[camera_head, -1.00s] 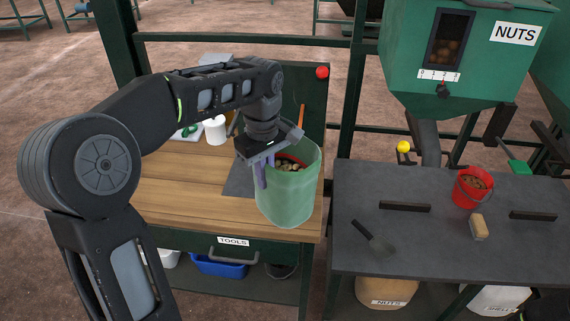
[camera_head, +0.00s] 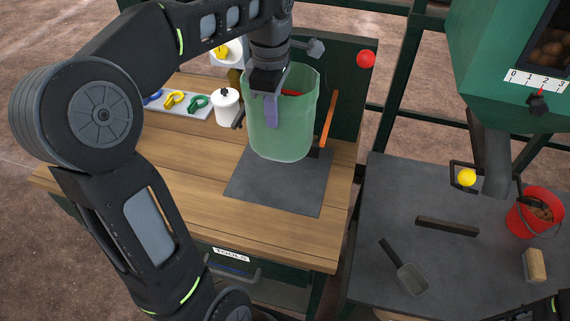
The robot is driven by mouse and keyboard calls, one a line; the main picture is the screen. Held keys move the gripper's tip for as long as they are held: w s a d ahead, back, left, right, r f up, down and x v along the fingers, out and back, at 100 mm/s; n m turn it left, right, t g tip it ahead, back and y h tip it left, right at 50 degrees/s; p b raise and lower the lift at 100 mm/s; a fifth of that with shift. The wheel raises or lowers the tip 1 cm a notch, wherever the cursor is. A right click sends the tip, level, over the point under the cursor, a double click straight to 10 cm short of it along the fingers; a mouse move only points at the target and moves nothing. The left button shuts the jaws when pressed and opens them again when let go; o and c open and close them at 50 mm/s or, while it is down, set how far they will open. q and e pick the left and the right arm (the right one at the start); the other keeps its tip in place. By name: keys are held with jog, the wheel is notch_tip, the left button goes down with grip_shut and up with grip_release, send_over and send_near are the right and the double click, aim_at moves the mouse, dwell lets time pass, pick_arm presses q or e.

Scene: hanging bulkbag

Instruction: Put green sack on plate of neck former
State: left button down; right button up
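The green sack (camera_head: 290,130) is a translucent open-topped bag, upright above the back part of a dark square plate (camera_head: 270,195) on the wooden bench. Its base overlaps the plate in the picture; I cannot tell whether it touches. My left gripper (camera_head: 271,108) points down at the sack's near rim. One purple finger lies in front of the sack's wall, and the other is hidden. It appears shut on the rim. Something red shows inside the sack's mouth.
An orange lever (camera_head: 329,120) stands close right of the sack, before a dark green panel (camera_head: 349,85). A white pot (camera_head: 227,107) and a tray of coloured clips (camera_head: 180,103) lie left. A grey table (camera_head: 450,270) at right holds a scoop (camera_head: 408,277), a brush and a red bucket (camera_head: 537,215).

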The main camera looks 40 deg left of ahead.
aim_at(274, 147)
pick_arm(q)
jog(key=shift+r, duration=0.1)
jog(key=shift+f, duration=3.15)
jog(key=shift+f+p, duration=0.4)
jog(key=shift+f, duration=1.45)
jog(key=shift+f, duration=0.2)
jog(key=c, duration=1.6)
grip_release()
